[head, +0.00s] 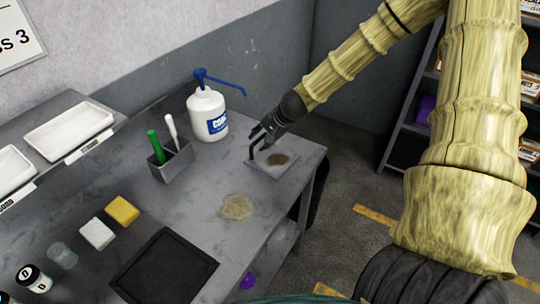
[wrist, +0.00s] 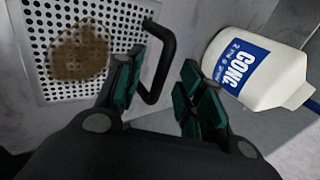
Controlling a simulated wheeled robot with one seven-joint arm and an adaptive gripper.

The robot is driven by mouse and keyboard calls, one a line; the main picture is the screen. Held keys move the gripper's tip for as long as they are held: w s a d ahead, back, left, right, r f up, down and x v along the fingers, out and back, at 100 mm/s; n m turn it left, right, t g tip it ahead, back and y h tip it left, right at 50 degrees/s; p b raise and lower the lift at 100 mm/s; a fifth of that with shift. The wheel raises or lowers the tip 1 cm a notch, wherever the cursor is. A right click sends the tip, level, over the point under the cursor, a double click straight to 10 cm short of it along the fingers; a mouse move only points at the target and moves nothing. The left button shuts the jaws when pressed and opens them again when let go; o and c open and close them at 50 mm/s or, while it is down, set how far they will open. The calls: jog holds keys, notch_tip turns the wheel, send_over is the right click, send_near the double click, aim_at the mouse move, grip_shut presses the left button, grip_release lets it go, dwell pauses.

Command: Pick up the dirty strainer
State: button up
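The dirty strainer (head: 260,169) is a flat pale plate with a black handle, lying near the table's far right corner. A brown stain covers part of it. In the wrist view its perforated plate (wrist: 120,25) fills the upper left, and its black arched handle (wrist: 170,50) shows between my fingers. My gripper (head: 263,133) is right at the handle. In the wrist view my gripper (wrist: 163,72) is open, its green-padded fingers apart on either side of the handle. I see no clear grip on it.
A white pump bottle (head: 207,115) stands left of the strainer, close to my gripper in the wrist view. A grey holder (head: 173,163) with brushes, a yellow sponge (head: 122,210), a black tray (head: 165,268) and a spill (head: 237,207) are on the table (head: 215,240).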

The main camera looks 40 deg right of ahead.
aim_at(259, 140)
jog(key=shift+p+x, duration=0.3)
jog(key=shift+x, duration=1.3)
grip_shut()
jog(key=shift+w, duration=0.1)
